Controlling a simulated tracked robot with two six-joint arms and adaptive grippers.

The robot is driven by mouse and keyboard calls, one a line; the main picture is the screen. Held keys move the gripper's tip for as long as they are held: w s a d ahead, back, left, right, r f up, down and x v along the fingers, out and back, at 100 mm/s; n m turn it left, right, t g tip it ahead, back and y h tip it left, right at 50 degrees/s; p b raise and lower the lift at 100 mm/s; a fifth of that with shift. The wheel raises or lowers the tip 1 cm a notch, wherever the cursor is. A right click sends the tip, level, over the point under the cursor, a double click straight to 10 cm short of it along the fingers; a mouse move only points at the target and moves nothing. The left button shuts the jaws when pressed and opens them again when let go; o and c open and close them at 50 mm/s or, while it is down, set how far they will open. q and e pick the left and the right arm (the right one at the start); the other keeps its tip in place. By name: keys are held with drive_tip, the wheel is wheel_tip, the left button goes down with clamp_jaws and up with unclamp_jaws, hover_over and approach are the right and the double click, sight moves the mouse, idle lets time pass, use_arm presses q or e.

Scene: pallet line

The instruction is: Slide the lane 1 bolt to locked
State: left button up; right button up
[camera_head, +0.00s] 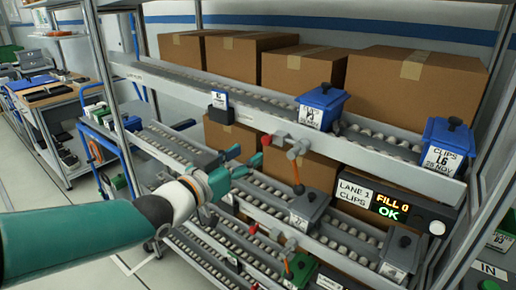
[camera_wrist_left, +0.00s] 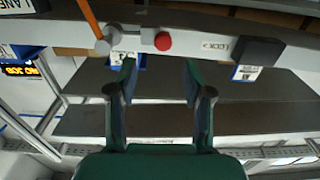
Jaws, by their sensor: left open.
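The lane 1 bolt shows as a red knob (camera_head: 266,140) on the front rail of the rack. It also shows in the left wrist view (camera_wrist_left: 163,41), beside a grey round fitting (camera_wrist_left: 103,46) with an orange rod (camera_wrist_left: 88,20). A pale label reading LOCK (camera_wrist_left: 216,46) is on the same rail, between the red knob and a dark block (camera_wrist_left: 257,52). My left gripper (camera_head: 247,156) is open and empty, its fingers pointing at the rail just short of the knob. In the left wrist view the knob lies beyond the gap between the fingertips (camera_wrist_left: 157,72). My right gripper is not in view.
A lane 1 sign with a lit display (camera_head: 392,207) reads FILL 0 OK. Blue-lidded bins (camera_head: 322,104) and cardboard boxes (camera_head: 420,88) stand on the upper levels. Roller lanes (camera_head: 265,205) with grey bins run below. A workbench (camera_head: 50,95) stands at the left.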

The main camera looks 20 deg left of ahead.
use_arm(q)
drive_tip(key=v, duration=0.4)
drive_tip(key=shift+s, duration=0.1)
idle(0.3)
drive_tip(key=d+f+n+g+p, duration=0.1)
drive_tip(key=d+f+g, duration=0.2)
drive_tip(key=f, duration=0.8)
drive_tip(key=d+f+n+g, duration=0.1)
drive_tip(key=d+f+g, duration=0.15)
drive_tip(key=f, duration=0.85)
drive_tip(key=d+f+n+g+p, duration=0.1)
drive_tip(key=d+f+g, duration=0.15)
drive_tip(key=f, duration=0.85)
drive_tip(key=s+d+f+n+g, duration=0.1)
drive_tip(key=s+f+g, duration=0.3)
drive_tip(key=s+f, duration=0.5)
drive_tip(key=s+d+f+n+g+y, duration=0.1)
drive_tip(key=s+f+g, duration=0.3)
drive_tip(key=s+f, duration=0.5)
drive_tip(key=shift+s+d+g, duration=0.4)
drive_tip(key=shift+s+d, duration=0.35)
drive_tip(key=shift+s, duration=0.45)
